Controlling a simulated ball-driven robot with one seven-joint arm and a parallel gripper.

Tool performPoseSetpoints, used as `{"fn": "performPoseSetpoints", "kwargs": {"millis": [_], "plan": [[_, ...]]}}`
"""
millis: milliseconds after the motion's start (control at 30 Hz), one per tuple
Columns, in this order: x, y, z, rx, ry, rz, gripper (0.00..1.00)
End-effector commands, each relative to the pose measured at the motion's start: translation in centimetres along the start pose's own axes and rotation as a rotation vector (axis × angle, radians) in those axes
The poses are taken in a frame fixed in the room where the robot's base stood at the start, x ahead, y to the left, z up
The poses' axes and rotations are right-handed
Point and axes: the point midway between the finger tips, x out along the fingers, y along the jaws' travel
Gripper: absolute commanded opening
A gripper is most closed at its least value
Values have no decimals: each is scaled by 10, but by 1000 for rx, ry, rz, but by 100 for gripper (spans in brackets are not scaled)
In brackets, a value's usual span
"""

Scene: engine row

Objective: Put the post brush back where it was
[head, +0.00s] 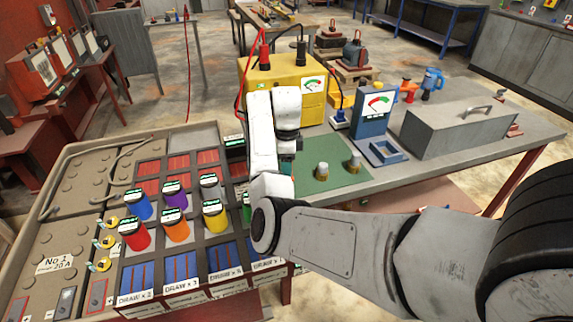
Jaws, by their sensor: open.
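Two short round pieces stand upright on the green mat (334,181), a left one (322,171) and a right one (355,161). Both have pale bodies with darker brownish parts. Either could be the post brush, but I cannot tell which at this size. My gripper (289,150) points down at the left end of the grey bench, beside the mat and left of both pieces. It is open. Its fingertips are mostly hidden by my arm, and I see nothing held in it.
A yellow meter box (310,100), a blue meter (372,120) and a grey lidded box (455,128) stand on the bench.

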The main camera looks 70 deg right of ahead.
Motion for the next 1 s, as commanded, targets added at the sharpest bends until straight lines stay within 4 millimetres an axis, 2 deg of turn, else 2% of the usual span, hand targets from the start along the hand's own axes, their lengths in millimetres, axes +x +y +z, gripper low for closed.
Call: {"fn": "performPoseSetpoints", "kwargs": {"millis": [167, 500, 600, 767, 1000], "plan": [[-22, -1, 1, 0, -1, -5, 58], [-95, -1, 2, -1, -4, -3, 58], [-108, -1, 2, -1, -4, -2, 58], [-120, 0, 1, -1, -2, -1, 58], [-121, 0, 0, -1, 1, -1, 58]]}}
